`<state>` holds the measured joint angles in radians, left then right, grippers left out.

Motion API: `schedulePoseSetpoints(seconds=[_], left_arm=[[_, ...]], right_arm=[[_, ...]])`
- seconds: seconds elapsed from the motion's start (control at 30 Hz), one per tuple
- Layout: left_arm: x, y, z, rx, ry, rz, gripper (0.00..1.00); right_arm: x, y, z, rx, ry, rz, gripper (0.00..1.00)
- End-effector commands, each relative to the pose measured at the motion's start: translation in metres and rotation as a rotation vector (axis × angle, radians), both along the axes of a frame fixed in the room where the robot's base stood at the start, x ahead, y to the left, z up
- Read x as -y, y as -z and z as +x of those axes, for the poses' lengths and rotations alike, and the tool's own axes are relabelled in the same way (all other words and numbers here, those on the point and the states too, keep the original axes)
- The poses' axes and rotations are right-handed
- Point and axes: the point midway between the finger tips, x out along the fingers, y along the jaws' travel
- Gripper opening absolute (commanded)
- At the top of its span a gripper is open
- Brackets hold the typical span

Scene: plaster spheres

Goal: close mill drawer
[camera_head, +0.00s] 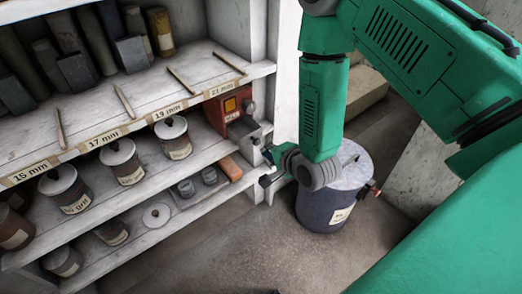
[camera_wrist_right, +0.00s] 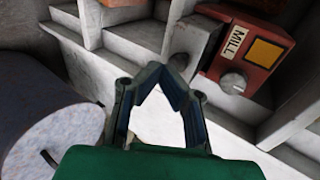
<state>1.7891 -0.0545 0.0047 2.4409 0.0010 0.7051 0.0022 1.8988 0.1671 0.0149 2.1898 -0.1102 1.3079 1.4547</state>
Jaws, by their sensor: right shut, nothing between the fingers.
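The red mill (camera_head: 217,112) stands on the middle shelf at its right end. It also shows in the right wrist view (camera_wrist_right: 262,42), with a MILL label, a yellow square and a round knob. A grey block (camera_head: 243,131), which looks like the mill's drawer, sticks out beside the red body; it also shows in the right wrist view (camera_wrist_right: 190,45). My right gripper (camera_head: 268,165) is shut and empty, just in front of and below the grey block. Its fingertips (camera_wrist_right: 158,72) look apart from the block.
A large drum (camera_head: 325,190) with a pale lid stands on the floor right beside my right gripper. Floor in front is clear.

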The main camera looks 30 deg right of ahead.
Motion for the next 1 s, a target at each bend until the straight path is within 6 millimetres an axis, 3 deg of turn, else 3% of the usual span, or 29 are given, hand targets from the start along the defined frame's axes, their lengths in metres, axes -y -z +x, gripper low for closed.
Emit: schedulePoseSetpoints(seconds=[0.2,0.67,1.0], left_arm=[[0.000,0.009,0.000,0.000,0.000,0.000,0.40],[0.000,0.009,0.000,0.000,0.000,0.000,0.40],[0.000,0.005,0.000,0.001,0.000,0.000,0.40]], right_arm=[[0.000,0.000,0.025,0.003,-0.002,-0.001,0.00],[0.000,-0.001,0.031,0.001,0.000,0.000,0.00],[-0.005,0.000,0.095,0.004,0.003,0.001,0.00]])
